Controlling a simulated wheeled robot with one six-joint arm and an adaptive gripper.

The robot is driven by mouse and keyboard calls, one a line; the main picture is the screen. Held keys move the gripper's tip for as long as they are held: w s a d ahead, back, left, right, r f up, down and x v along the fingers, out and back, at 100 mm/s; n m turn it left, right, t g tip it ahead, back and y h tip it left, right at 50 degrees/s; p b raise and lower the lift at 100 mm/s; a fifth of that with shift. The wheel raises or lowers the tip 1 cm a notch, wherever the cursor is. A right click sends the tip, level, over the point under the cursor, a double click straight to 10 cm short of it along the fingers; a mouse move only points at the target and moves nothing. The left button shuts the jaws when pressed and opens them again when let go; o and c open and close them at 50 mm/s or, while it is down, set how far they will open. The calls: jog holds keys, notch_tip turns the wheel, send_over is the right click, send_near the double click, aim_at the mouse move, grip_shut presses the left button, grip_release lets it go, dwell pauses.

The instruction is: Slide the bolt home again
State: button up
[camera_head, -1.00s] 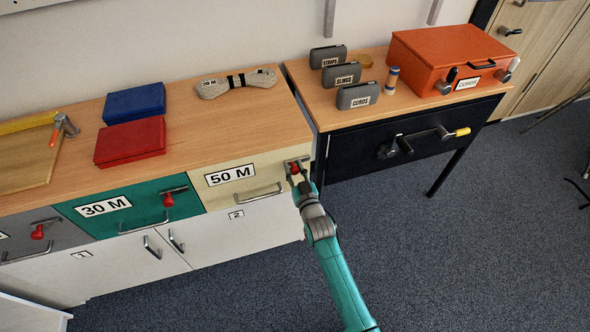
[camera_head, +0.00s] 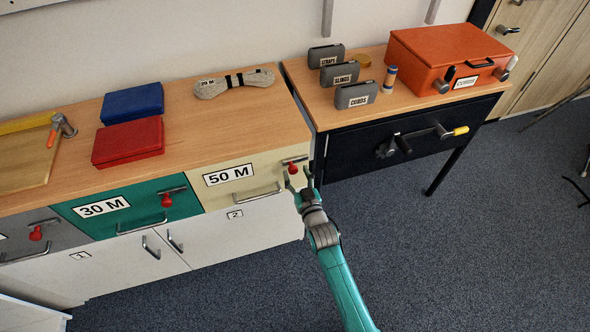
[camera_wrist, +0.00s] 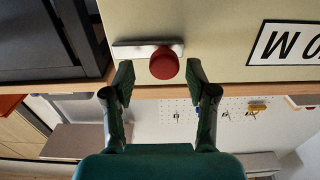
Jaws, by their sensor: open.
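The bolt on the cream 50 M drawer (camera_head: 230,192) has a red knob (camera_head: 291,169) on a metal plate near the drawer's right end. In the wrist view the red knob (camera_wrist: 164,63) lies just beyond and between my fingertips, with the metal bolt plate (camera_wrist: 135,50) behind it. My gripper (camera_head: 298,182) is open and empty, a short way in front of the knob and apart from it. The drawer looks closed, flush with the worktop front. How far the bolt is slid cannot be told clearly.
The green 30 M drawer (camera_head: 135,205) is to the left with its own red-knobbed bolt. A bar handle (camera_head: 255,194) sits below the 50 M label. The black bench (camera_head: 345,150) stands close on the right. A rope bundle (camera_head: 234,84) lies on the worktop. Floor in front is clear.

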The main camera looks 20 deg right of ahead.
jog(key=s, duration=0.9)
jog(key=shift+s, duration=0.2)
jog(key=s+g, duration=0.2)
jog(key=s, duration=2.3)
jog(key=s+r+g, duration=0.1)
jog(key=s+r, duration=1.1)
jog(key=s, duration=0.5)
